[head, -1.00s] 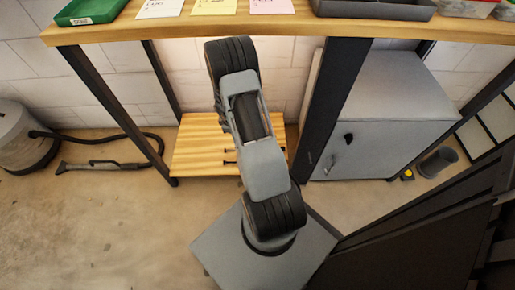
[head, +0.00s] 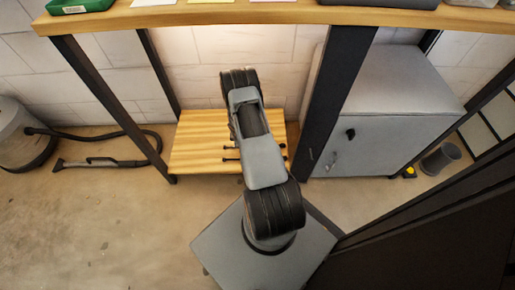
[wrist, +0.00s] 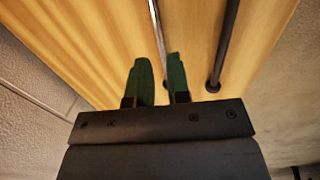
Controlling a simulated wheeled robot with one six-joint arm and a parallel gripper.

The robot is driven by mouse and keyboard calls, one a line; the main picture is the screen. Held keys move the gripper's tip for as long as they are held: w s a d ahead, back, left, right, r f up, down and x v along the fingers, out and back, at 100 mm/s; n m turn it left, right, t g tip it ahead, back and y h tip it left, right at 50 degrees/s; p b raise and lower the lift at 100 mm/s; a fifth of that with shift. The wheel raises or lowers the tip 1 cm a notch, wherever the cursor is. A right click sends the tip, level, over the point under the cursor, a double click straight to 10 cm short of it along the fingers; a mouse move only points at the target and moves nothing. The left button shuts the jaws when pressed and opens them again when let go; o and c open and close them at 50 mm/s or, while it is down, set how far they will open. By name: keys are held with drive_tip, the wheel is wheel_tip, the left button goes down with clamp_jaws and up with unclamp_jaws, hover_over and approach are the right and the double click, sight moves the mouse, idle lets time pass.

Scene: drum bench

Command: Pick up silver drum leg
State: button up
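The silver drum leg (wrist: 157,32) shows in the wrist view as a thin bright rod on the wooden surface (wrist: 110,40). My gripper (wrist: 158,78) has two green fingers, apart with a gap between them. The rod's near part runs into that gap in the picture, but how far the fingers are above it I cannot tell. A dark rod (wrist: 228,40) lies to the right of the right finger, apart from it. In the head view my arm hides the gripper and the silver leg; the low wooden bench (head: 200,140) shows behind it.
A wooden table (head: 300,15) on dark legs stands above the low bench, with a green tray (head: 80,5) on it. A grey cabinet (head: 380,135) stands right of the bench. A vacuum cleaner hose (head: 100,162) lies on the floor at left.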

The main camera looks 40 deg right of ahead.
drive_tip(key=shift+w+d+f+b, duration=0.15)
drive_tip(key=shift+f+b, duration=0.3)
drive_tip(key=shift+f, duration=0.45)
drive_tip(key=shift+w+d+f+b, duration=0.15)
drive_tip(key=shift+f+b, duration=0.3)
drive_tip(key=shift+f, duration=0.4)
drive_tip(key=shift+d+f+b, duration=0.15)
drive_tip(key=shift+f+b, duration=0.3)
drive_tip(key=shift+f, duration=0.45)
drive_tip(key=shift+c, duration=0.5)
clamp_jaws()
drive_tip(key=shift+r, duration=0.1)
